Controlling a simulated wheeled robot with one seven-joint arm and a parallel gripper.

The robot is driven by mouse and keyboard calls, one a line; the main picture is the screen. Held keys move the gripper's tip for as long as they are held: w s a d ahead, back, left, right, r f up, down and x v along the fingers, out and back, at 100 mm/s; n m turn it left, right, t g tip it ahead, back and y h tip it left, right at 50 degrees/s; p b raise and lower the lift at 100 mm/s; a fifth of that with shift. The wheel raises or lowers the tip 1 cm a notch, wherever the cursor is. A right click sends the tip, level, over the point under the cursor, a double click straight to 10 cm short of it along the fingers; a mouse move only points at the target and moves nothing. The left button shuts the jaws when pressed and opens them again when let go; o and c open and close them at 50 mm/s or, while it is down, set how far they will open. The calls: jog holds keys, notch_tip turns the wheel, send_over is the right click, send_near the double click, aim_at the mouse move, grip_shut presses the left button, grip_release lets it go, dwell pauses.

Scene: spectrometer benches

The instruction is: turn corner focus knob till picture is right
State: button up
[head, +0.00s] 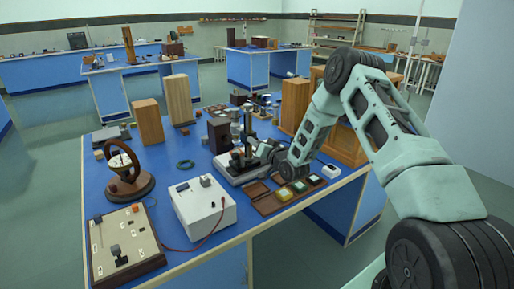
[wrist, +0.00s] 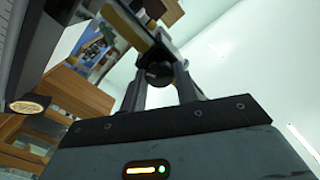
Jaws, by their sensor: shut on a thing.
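A microscope-like instrument (head: 236,128) with a dark upright body and a pale grey base stands on the near blue bench. My gripper (head: 250,154) is at its right side, low down near the base. In the wrist view my gripper (wrist: 160,80) has its two fingers on either side of a small dark round knob (wrist: 159,74), and it is shut on it. The knob is hidden behind my gripper in the head view. Its turn angle cannot be told.
A white power box (head: 203,208) with a red lead, a wooden-based wheel device (head: 127,178) and a switch board (head: 125,245) stand to the left. A brown slide tray (head: 268,203) lies just in front of my gripper. Wooden boxes (head: 294,105) stand close behind it.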

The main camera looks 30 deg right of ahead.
dwell(0.4)
jog(key=o, duration=1)
jog(key=shift+c, duration=0.2)
jog(key=shift+s, duration=0.15)
jog(key=s+b, duration=0.4)
jog(key=s, duration=1.3)
jog(key=shift+d+b, duration=0.35)
jog(key=shift+s, duration=0.1)
